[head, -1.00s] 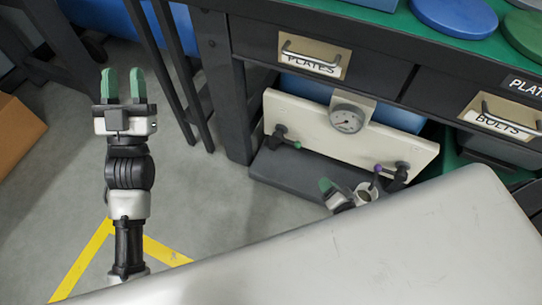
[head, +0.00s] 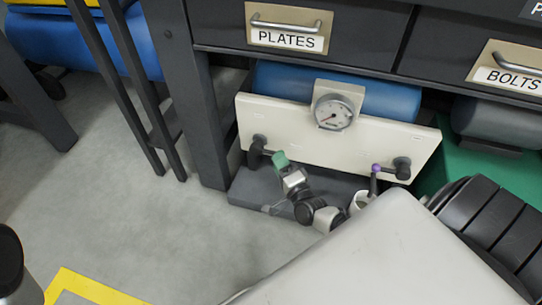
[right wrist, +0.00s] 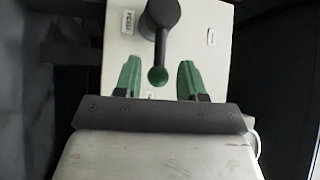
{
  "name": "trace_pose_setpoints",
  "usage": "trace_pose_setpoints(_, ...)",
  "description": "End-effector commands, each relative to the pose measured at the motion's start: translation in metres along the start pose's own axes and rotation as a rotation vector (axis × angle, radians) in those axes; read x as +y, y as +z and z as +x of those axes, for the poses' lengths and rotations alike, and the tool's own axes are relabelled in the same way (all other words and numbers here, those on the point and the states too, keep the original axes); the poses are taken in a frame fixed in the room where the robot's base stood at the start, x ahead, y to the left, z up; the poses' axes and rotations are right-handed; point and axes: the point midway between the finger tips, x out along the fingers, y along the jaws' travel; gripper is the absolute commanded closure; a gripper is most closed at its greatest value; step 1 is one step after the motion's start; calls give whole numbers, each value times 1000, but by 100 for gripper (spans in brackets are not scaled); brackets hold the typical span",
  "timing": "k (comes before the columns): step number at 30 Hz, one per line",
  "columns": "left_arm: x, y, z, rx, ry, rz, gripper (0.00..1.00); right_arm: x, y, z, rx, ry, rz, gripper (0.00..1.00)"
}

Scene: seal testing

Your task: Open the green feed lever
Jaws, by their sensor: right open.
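The green feed lever shows in the right wrist view as a dark handle hanging from a round pivot and ending in a green ball knob (right wrist: 158,77). It is on a cream panel (head: 300,140); its pivot (head: 258,150) shows at the panel's left in the head view, where the gripper hides the knob. My right gripper (head: 281,159) is at the lever. In the right wrist view its green fingers (right wrist: 159,82) stand open, one on each side of the knob, with gaps visible. My left gripper is out of view.
A purple-knobbed lever (head: 376,168) is at the panel's right, close to my right arm. A round gauge (head: 333,112) sits on top of the panel. A dark base (head: 243,187) lies below. Drawers marked PLATES (head: 287,41) and BOLTS (head: 513,77) are above.

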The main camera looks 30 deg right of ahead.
Motion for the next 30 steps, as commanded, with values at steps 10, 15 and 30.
trace_pose_setpoints(10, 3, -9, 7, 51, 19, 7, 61, 2, 0, 43, 0, 0, 0, 60)
trace_pose_setpoints(15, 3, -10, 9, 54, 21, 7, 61, 1, 0, 46, 0, 2, 0, 60)
trace_pose_setpoints(30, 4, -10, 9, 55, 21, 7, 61, 1, 0, 45, -1, 2, -1, 100)
